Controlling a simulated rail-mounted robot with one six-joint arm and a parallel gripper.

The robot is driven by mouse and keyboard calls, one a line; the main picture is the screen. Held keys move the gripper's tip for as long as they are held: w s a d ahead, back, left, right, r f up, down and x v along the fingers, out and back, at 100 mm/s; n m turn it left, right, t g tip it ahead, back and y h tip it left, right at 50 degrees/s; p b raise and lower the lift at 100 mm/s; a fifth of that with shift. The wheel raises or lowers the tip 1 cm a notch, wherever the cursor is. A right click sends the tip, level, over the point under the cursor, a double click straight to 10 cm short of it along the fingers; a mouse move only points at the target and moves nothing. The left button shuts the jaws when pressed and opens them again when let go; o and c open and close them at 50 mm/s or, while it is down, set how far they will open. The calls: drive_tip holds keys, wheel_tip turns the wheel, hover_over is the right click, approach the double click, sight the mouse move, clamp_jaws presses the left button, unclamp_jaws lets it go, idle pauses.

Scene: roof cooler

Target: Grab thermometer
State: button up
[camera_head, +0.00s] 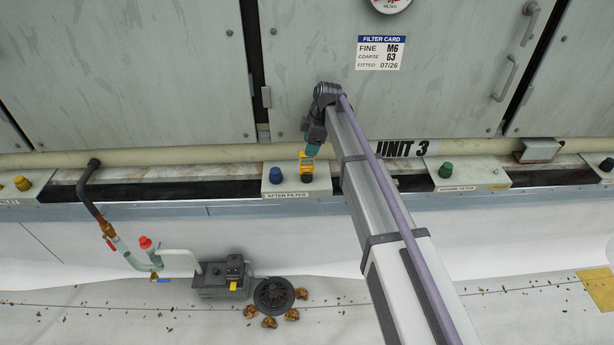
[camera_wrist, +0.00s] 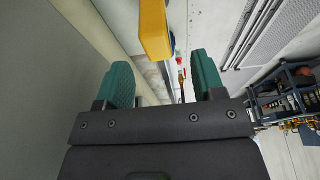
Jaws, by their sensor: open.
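The thermometer, a yellow device with a dark lower end (camera_head: 306,166), stands at the box labelled "AFTER FILTER" (camera_head: 271,187) in the head view. In the wrist view its yellow body (camera_wrist: 156,30) shows at the top centre, in line with the gap between the fingers. My gripper (camera_head: 313,149) is at the upper end of the thermometer in the head view. Its two teal fingers (camera_wrist: 163,72) are apart, with nothing held between them. Whether a finger touches the thermometer cannot be told. The thermometer's lower end is hard to make out.
A blue knob (camera_head: 275,175) sits left of the thermometer on the same box. The "BEFORE FILTER"-like box with a green knob (camera_head: 446,170) is to the right. Cabinet panels (camera_head: 140,70) rise behind. Pipework (camera_head: 125,250) and a pump (camera_head: 221,278) are below left.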

sight(305, 158)
drive_tip(key=shift+x, duration=1.05)
drive_tip(key=shift+w, duration=0.1)
drive_tip(key=b+x, duration=0.5)
drive_tip(key=shift+w+d+f, duration=0.15)
drive_tip(key=shift+r, duration=0.25)
drive_tip(key=c, duration=1.1)
drive_tip(key=shift+c, duration=0.2)
